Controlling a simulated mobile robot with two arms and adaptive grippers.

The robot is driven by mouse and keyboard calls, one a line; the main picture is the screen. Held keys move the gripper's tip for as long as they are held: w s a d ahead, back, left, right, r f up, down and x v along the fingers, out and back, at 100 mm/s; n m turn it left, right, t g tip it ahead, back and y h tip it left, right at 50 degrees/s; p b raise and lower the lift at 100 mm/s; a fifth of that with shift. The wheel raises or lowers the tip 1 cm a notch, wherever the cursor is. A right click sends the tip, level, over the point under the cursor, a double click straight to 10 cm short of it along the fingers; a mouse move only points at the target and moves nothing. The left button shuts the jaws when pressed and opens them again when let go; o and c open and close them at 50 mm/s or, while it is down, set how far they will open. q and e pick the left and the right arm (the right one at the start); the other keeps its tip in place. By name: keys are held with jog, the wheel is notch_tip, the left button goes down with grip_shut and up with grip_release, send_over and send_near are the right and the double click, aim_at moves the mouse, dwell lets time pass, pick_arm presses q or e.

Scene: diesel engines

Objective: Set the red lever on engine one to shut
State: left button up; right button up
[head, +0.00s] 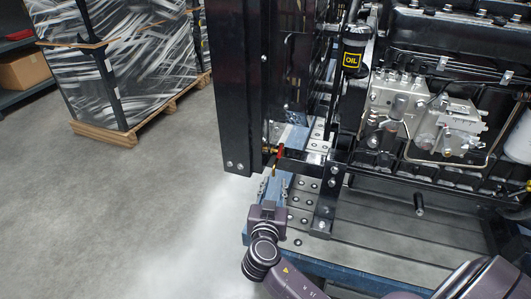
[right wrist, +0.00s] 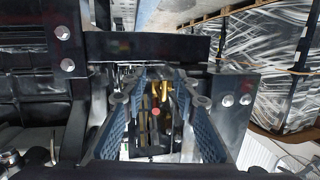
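The red lever (head: 280,152) is small and sits on a brass valve at the lower edge of the black frame of the engine (head: 430,85). In the right wrist view a red spot, seemingly the lever (right wrist: 155,111), shows near the brass fitting (right wrist: 163,90). My right gripper (head: 273,186) is just below and in front of the lever, pointing up toward it. In the wrist view its two blue-grey ribbed fingers (right wrist: 158,100) are spread apart, with the lever in line between them and nothing visibly gripped. The lever's exact angle is hard to tell. My left gripper is out of view.
The black frame post (head: 236,90) and a dark bar (right wrist: 150,46) are close to the gripper. The steel bed with a blue edge (head: 355,278) lies under the engine. A wrapped crate on a pallet (head: 125,60) stands back left. The floor at left is clear.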

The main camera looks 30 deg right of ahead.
aim_at(280, 150)
jog(key=r, duration=0.2)
jog(key=r+m+h, duration=0.1)
jog(key=r, duration=0.1)
jog(key=d+r+m, duration=0.1)
jog(key=r, duration=0.1)
jog(key=shift+w+r+t+h, duration=0.3)
jog(key=shift+r+t+h, duration=0.05)
jog(key=shift+t+h, duration=0.05)
jog(key=x, duration=0.7)
jog(key=shift+w+f, duration=0.1)
jog(key=shift+w, duration=0.05)
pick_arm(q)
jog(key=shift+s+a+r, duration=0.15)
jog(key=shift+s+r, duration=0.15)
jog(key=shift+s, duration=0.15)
pick_arm(e)
grip_shut()
